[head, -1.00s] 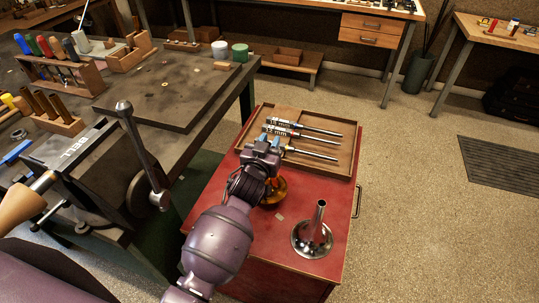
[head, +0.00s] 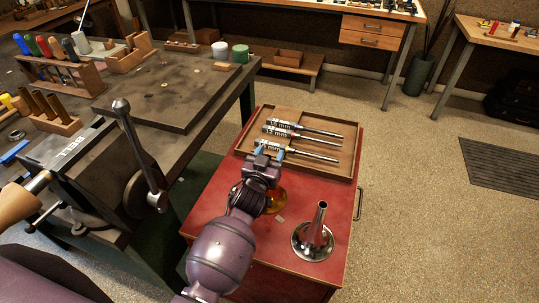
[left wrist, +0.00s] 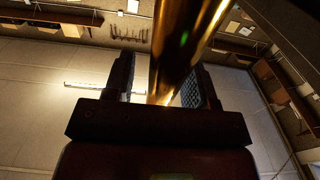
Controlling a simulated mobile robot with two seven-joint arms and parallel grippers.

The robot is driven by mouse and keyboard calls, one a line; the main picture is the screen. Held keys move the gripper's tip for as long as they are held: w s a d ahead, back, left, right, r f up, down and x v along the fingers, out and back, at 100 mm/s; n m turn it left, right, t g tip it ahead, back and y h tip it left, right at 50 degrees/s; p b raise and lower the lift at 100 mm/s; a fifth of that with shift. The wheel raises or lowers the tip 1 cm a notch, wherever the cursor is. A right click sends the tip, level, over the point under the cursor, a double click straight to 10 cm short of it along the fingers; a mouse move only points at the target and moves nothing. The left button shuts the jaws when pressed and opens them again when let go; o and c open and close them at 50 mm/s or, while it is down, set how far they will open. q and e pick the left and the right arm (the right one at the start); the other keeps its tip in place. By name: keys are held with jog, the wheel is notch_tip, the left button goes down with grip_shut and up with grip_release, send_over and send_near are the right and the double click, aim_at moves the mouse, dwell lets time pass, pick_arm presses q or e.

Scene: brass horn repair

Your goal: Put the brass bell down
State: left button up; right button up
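The brass bell (head: 277,201) is on the red cabinet top (head: 215,208), flared end down, mostly hidden behind my left gripper and forearm. My left gripper (head: 271,152) is at the bell's upper part, with its two blue-tipped fingers spread apart. In the left wrist view, the shiny brass tube (left wrist: 180,50) runs between the fingers (left wrist: 160,88). A gap shows between the tube and the left finger; contact with the right finger cannot be told. My right gripper is in neither view.
A silver bell (head: 313,240) stands flared end down to the right on the cabinet. A workbench (head: 190,150) with a vise lever (head: 139,150) stands at the left. Some red surface is free at the front left.

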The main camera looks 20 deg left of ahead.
pick_arm(q)
jog(key=shift+r, duration=0.25)
jog(key=shift+s+f, duration=0.1)
jog(key=shift+s, duration=5.9)
jog(key=s+a+f+g, duration=0.3)
jog(key=s+a+f, duration=0.2)
jog(key=s, duration=0.3)
jog(key=s+a+f+g, duration=0.3)
jog(key=s+a+f, duration=0.3)
jog(key=s, duration=0.3)
jog(key=shift+f+m+g+y+p, duration=0.3)
jog(key=shift+f+y, duration=0.1)
jog(key=shift+f, duration=0.05)
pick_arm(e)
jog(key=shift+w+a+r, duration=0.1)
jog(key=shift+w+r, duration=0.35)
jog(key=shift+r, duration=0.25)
pick_arm(q)
jog(key=shift+w, duration=0.1)
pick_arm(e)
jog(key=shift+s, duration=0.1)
